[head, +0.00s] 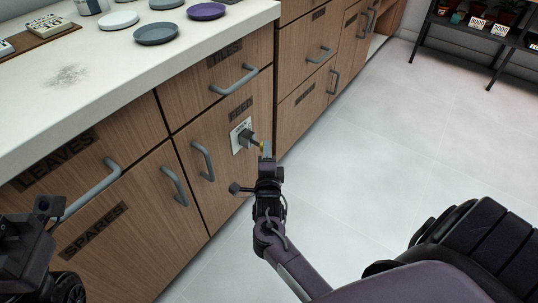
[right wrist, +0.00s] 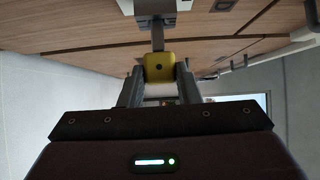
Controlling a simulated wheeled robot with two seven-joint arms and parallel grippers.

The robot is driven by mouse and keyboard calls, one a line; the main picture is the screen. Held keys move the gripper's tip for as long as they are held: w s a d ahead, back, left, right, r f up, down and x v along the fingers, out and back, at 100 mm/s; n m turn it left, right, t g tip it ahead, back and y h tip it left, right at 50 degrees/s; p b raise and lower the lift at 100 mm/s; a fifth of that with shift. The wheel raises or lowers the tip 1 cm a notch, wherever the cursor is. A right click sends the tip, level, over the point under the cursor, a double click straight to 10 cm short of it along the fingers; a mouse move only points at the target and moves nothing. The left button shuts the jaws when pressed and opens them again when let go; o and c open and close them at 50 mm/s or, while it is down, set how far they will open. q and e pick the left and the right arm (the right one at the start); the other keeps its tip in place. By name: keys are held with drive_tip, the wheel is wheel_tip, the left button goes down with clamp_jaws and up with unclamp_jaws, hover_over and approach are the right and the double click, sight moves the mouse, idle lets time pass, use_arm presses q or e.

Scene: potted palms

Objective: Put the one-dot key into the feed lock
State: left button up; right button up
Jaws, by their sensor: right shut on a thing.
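The key (right wrist: 160,68) has a yellow head with one dark dot and a grey shaft. My right gripper (head: 266,152) is shut on its head, one finger on each side in the right wrist view (right wrist: 160,76). The feed lock (head: 237,141) is a pale plate on the cabinet door under the FEED label; it also shows at the top edge of the right wrist view (right wrist: 127,6). The shaft points at the lock and meets a dark grey block there. How deep it sits I cannot tell. Part of my left gripper (head: 42,218) shows at lower left; its fingers are unclear.
A grey door handle (head: 204,161) is left of the lock, and a drawer handle (head: 234,80) is above it.

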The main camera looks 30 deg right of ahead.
drive_tip(key=shift+w+a+b, duration=0.35)
drive_tip(key=shift+w+b, duration=0.05)
drive_tip(key=shift+w, duration=0.5)
drive_tip(key=o, duration=1)
